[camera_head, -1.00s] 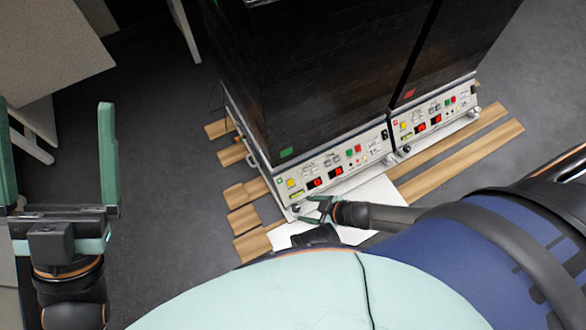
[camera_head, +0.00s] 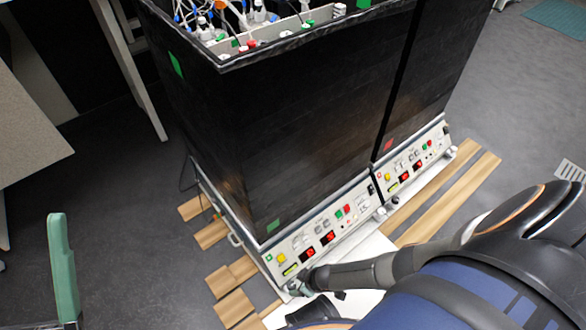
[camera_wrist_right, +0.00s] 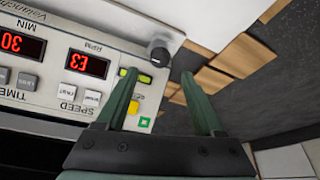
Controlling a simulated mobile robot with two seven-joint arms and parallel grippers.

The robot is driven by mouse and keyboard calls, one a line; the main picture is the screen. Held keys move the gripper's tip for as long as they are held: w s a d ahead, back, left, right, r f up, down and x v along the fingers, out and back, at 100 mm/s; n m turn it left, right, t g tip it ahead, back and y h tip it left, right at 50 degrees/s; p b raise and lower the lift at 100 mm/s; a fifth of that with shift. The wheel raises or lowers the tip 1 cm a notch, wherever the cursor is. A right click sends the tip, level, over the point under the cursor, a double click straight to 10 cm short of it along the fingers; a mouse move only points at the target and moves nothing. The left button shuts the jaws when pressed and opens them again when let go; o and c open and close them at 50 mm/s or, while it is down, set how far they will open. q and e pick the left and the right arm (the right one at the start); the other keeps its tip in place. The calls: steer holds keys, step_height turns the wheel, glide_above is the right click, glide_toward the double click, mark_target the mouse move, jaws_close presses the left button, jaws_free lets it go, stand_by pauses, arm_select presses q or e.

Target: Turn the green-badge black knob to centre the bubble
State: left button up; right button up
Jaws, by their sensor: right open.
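The black knob (camera_wrist_right: 160,57) sits at the panel's corner in the right wrist view, beside a small yellow-green window (camera_wrist_right: 132,74), which looks like the level vial. I cannot make out a bubble. A green square badge (camera_wrist_right: 145,122) is on the same panel. My right gripper (camera_wrist_right: 156,76) is open, its green fingers reaching toward the knob, one tip on either side and apart from it. In the head view the right gripper (camera_head: 297,286) is at the near-left corner of the left shaker's panel (camera_head: 330,232) and hides the knob. One finger of my left gripper (camera_head: 63,268) shows at far left.
Two black-walled shakers stand side by side on wooden slats (camera_head: 440,205); tubing and bottles (camera_head: 240,20) show at the left one's top. A second black knob (camera_head: 396,200) is at the right shaker's corner. A grey table (camera_head: 30,150) is at left.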

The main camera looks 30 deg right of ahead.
mark_target(292, 285)
arm_select(q)
step_height(292, 285, down, 6)
steer(key=d+m+b, duration=0.1)
steer(key=b, duration=0.3)
steer(key=shift+f+g+h+b, duration=0.25)
steer(key=shift+g+h+b, duration=0.05)
steer(key=shift+g+b, duration=0.1)
arm_select(e)
steer(key=x, duration=0.6)
steer(key=shift+w, duration=0.1)
arm_select(q)
steer(key=shift+w+r, duration=0.1)
steer(key=shift+w, duration=0.05)
steer(key=shift+a, duration=0.1)
arm_select(e)
jaws_close()
